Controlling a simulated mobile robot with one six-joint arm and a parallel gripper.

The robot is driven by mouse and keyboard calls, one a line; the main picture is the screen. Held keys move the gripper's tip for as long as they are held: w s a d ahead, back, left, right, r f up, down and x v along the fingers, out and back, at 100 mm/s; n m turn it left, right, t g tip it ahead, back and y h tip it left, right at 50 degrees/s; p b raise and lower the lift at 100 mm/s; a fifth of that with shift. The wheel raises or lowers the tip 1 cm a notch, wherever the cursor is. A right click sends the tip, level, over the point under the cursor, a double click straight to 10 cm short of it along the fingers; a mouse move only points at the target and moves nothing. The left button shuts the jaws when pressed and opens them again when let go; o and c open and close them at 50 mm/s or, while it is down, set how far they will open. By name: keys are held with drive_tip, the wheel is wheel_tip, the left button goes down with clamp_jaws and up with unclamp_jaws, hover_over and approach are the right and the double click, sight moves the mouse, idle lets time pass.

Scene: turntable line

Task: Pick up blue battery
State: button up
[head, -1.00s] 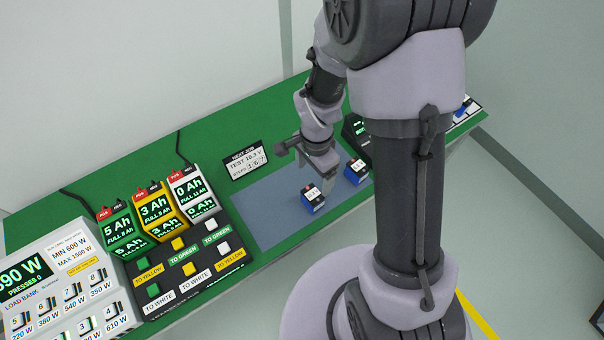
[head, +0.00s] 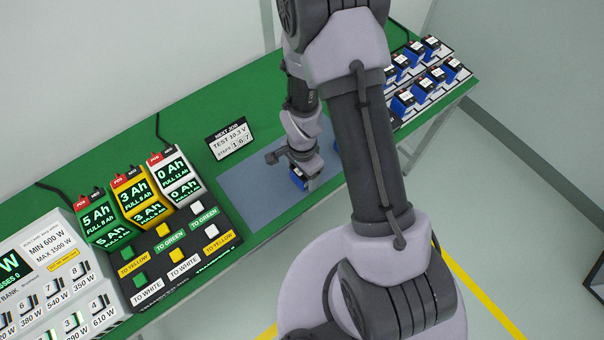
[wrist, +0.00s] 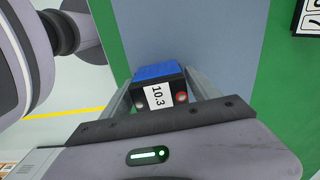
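The blue battery (wrist: 160,72) has a blue body, a black top with a red and a grey terminal, and a white label reading 10.3. In the wrist view it sits between the two fingers of my gripper (wrist: 161,88), one on each side, very close to its sides. Whether the fingers press on it is not clear. In the head view my gripper (head: 299,172) is down at this battery (head: 298,181) on the grey-blue mat (head: 250,205), hiding part of it. The battery appears to rest on the mat.
Another blue battery (head: 336,148) is partly hidden behind my arm. Several batteries stand in a rack (head: 424,104) at the right. A job sign (head: 230,140) stands behind the mat.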

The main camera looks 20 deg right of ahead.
clamp_jaws()
